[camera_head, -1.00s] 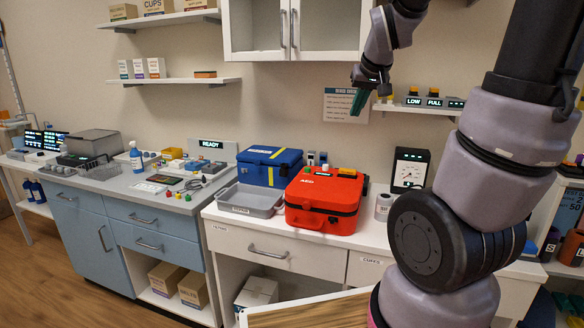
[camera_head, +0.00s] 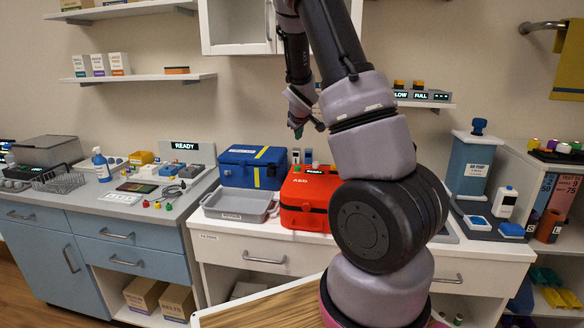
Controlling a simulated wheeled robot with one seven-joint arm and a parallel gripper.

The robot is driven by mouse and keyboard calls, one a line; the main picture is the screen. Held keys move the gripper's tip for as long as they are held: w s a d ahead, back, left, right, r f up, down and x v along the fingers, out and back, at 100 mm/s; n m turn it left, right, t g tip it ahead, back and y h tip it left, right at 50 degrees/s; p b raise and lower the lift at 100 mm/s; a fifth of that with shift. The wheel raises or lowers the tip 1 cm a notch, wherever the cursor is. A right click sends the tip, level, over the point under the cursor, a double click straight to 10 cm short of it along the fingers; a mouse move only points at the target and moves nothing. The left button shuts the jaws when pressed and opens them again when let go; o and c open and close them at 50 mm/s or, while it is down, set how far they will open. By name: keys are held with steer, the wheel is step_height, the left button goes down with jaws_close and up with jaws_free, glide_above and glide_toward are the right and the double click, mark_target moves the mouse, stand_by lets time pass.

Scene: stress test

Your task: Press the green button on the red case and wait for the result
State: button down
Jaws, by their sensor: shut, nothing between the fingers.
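The red case (camera_head: 302,196), marked AED, stands closed on the white counter (camera_head: 244,238). A small green-lit display shows on its top. My arm covers the right part of the case, and I cannot make out the green button. My gripper (camera_head: 300,131) points down in the air above the case, in front of the wall, apart from the case. It is shut with nothing in it.
A blue case (camera_head: 251,167) and a grey tray (camera_head: 238,203) stand left of the red case. A shelf with FULL and LOW boxes (camera_head: 421,95) is on the wall to the right. A white-and-blue pump unit (camera_head: 473,165) stands at the right. A wood-topped surface (camera_head: 262,314) is in front.

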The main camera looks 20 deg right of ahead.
mark_target(298, 168)
steer(key=shift+f, duration=0.15)
steer(key=shift+f, duration=4.25)
steer(key=shift+f, duration=0.1)
steer(key=shift+f, duration=0.3)
steer(key=shift+f, duration=0.45)
steer(key=shift+r, duration=0.9)
